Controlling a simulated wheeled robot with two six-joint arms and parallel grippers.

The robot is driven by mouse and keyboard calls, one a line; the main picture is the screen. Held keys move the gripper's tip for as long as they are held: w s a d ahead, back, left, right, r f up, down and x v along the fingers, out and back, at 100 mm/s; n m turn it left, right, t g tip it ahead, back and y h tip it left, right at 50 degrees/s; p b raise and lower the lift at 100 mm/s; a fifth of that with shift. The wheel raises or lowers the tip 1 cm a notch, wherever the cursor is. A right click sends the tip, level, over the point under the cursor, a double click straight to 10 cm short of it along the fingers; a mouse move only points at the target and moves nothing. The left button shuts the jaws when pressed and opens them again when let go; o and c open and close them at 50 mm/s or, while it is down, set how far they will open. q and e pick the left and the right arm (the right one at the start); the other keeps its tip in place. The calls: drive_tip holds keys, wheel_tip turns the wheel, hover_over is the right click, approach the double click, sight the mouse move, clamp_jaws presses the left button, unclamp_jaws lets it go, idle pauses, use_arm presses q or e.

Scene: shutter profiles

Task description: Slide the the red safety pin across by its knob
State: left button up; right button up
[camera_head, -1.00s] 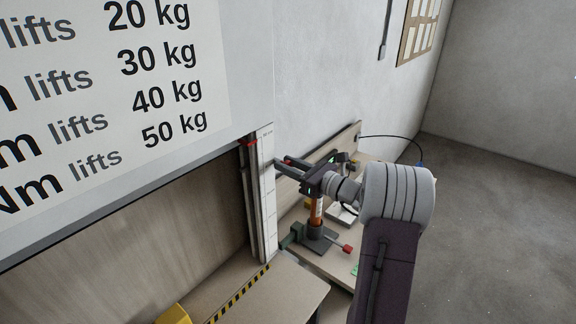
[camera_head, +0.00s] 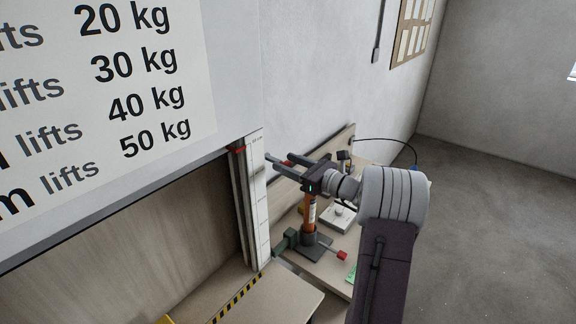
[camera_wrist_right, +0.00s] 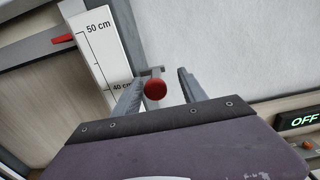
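The red round knob (camera_wrist_right: 155,89) shows in the right wrist view between the two fingers of my right gripper (camera_wrist_right: 164,76), nearer the left finger. A grey bar is visible behind it. My right gripper is open; I cannot tell whether a finger touches the knob. In the head view my right gripper (camera_head: 274,165) reaches left toward the upright rail with the scale (camera_head: 256,205), and a small red spot, probably the knob (camera_head: 287,163), shows by its fingers. The pin's shaft is not clearly visible. My left gripper is not in view.
A red pointer (camera_wrist_right: 63,38) sits beside the scale, near 50 cm. Below my right gripper, a bench holds an orange column on a dark base (camera_head: 313,246) with a red-tipped handle (camera_head: 342,255), and a white box (camera_head: 338,218). A lit OFF sign (camera_wrist_right: 302,119) is at the right.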

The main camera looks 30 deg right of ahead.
drive_tip(key=shift+s+f, duration=0.1)
drive_tip(key=b+v, duration=0.3)
drive_tip(key=v, duration=0.5)
drive_tip(key=shift+s+d, duration=0.2)
drive_tip(key=shift+s, duration=0.15)
